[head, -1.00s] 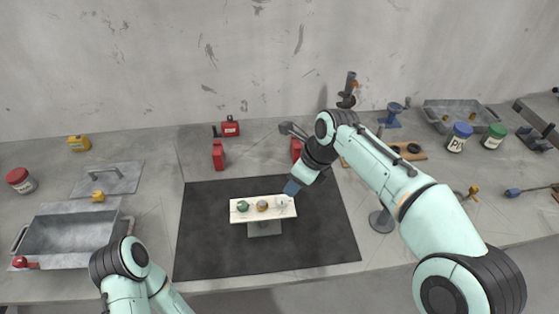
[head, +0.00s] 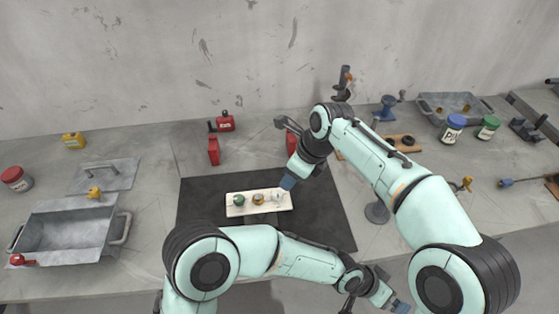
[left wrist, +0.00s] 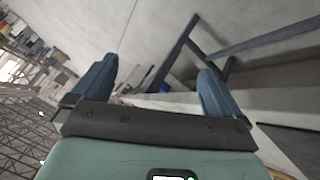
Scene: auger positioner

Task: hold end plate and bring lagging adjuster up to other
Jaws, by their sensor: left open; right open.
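A pale flat plate (head: 268,208) stands on the black mat and carries a green adjuster (head: 239,200), a yellow-grey adjuster (head: 258,198) and a whitish one (head: 277,196). They are too small to compare their heights. My right gripper (head: 287,184) is at the plate's right end, by the whitish adjuster; whether it touches is unclear. My left gripper (head: 401,307) is far from the plate, low at the bottom right. In the left wrist view its blue fingers (left wrist: 158,88) are spread with nothing between them.
A grey open bin (head: 65,237) stands at left, with a lid plate (head: 105,175) behind it. Red containers (head: 213,152) stand behind the mat (head: 320,225). A blue jar (head: 453,128) and green-lidded jar (head: 488,127) stand at right. My left forearm crosses the mat's front.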

